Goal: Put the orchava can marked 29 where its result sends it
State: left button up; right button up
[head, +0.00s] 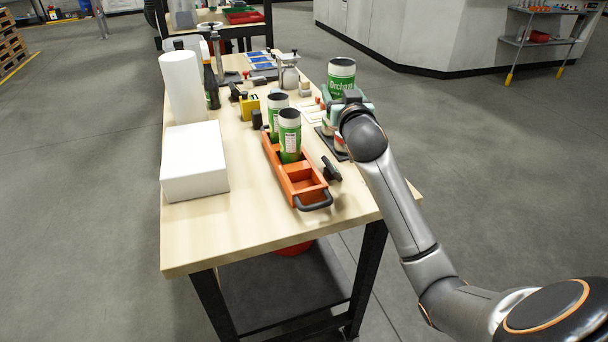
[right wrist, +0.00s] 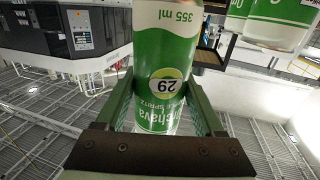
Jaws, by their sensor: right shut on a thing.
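A green and white orchava can (head: 341,75) with a dark top is held up over the right side of the table in the head view. In the right wrist view the can (right wrist: 165,60) shows upside down, with the number 29 on a round label. My right gripper (right wrist: 163,110) is shut on it, one finger on each side. Two similar green and white cans (head: 289,137) stand in the orange tote (head: 308,199), whose near compartments are empty. Similar cans (right wrist: 285,20) show at the top right of the wrist view. My left gripper is not in view.
The wooden table (head: 250,232) also holds a white box (head: 194,163), a paper roll (head: 182,87), a dark bottle (head: 210,82) and a yellow device (head: 249,106). A dark tray (head: 333,147) with small cans lies below my right gripper. The table's near end is clear.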

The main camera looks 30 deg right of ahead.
jog(key=shift+s+a+f+b, duration=0.2)
jog(key=shift+s+a+f, duration=0.25)
jog(key=shift+a+f, duration=1.5)
jog(key=shift+s+a+f+b, duration=0.15)
jog(key=shift+s+a+f, duration=0.35)
jog(key=shift+a+f, duration=1.5)
jog(key=shift+s+a+f+b, duration=0.2)
jog(key=shift+s+a+f, duration=0.25)
jog(key=shift+a+f, duration=1.5)
jog(key=shift+d+f, duration=0.1)
jog(key=shift+d, duration=0.05)
jog(key=shift+f, duration=0.15)
jog(key=o, duration=1.3)
